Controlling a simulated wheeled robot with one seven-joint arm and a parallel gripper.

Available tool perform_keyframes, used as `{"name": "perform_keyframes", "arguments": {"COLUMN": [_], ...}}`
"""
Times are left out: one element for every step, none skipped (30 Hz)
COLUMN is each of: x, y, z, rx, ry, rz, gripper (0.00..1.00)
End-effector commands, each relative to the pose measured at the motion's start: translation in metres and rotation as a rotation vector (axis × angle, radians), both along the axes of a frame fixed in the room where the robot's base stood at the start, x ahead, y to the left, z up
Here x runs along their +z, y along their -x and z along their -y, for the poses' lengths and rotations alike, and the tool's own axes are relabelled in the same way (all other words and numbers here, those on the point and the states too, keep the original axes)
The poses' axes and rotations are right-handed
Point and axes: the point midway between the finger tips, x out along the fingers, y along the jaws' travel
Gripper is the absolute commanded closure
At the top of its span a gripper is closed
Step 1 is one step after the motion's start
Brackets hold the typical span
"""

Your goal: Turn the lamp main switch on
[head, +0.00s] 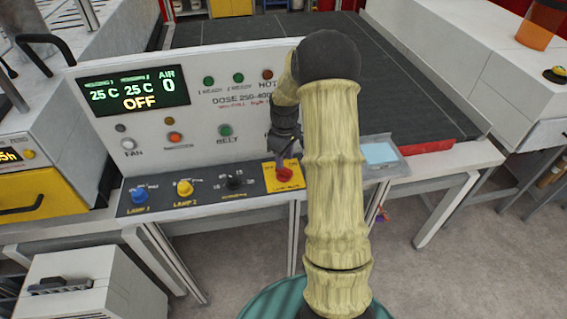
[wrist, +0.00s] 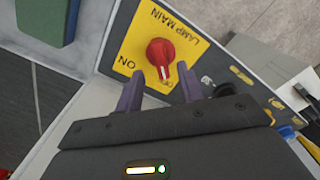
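The lamp main switch is a red rotary knob (head: 285,174) on a yellow plate (head: 298,184) at the right end of the sloped switch strip. In the wrist view the red knob (wrist: 161,54) shows with the words LAMP MAIN and ON on the yellow plate (wrist: 133,39). Its raised grip is turned so that it lies roughly along the picture's vertical. My gripper (wrist: 160,82) is open, with its two dark fingers spread on either side below the knob. The knob appears just beyond the fingertips, not clasped. In the head view my arm hides part of the panel.
Left of the red knob sit a black knob (head: 235,182), a yellow knob (head: 184,187) and a blue knob (head: 138,195). The upright panel's display (head: 134,92) reads 25 C, 25 C, AIR 0 and OFF. A grey tray with a pale blue pad (head: 380,153) lies to the right.

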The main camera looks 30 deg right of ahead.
Motion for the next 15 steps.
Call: {"name": "perform_keyframes", "arguments": {"x": [-0.008,-0.013,-0.019,-0.023,-0.026,-0.031,-0.033,-0.035,-0.038,-0.039,-0.040,-0.040,-0.041,-0.041,-0.041], "y": [0.001,0.001,0.001,0.000,0.000,0.000,0.000,0.000,0.000,0.000,0.000,0.000,0.000,0.000,0.000], "z": [-0.001,-0.002,-0.002,-0.002,-0.002,-0.002,-0.002,-0.002,-0.002,-0.002,-0.002,-0.002,-0.002,-0.002,-0.001], "rx": [0.002,0.002,0.003,0.003,0.003,0.003,0.003,0.004,0.004,0.004,0.004,0.003,0.003,0.003,0.002], "ry": [-0.001,-0.002,-0.001,-0.001,0.000,0.000,-0.001,0.000,0.000,0.000,0.000,0.000,0.000,0.000,0.000], "rz": [-0.004,-0.005,-0.004,-0.004,-0.004,-0.004,-0.003,-0.002,-0.001,-0.001,-0.001,0.000,0.000,0.000,0.000], "gripper": [0.62,0.62,0.62,0.62,0.62,0.62,0.62,0.62,0.62,0.62,0.62,0.62,0.62,0.62,0.62]}}
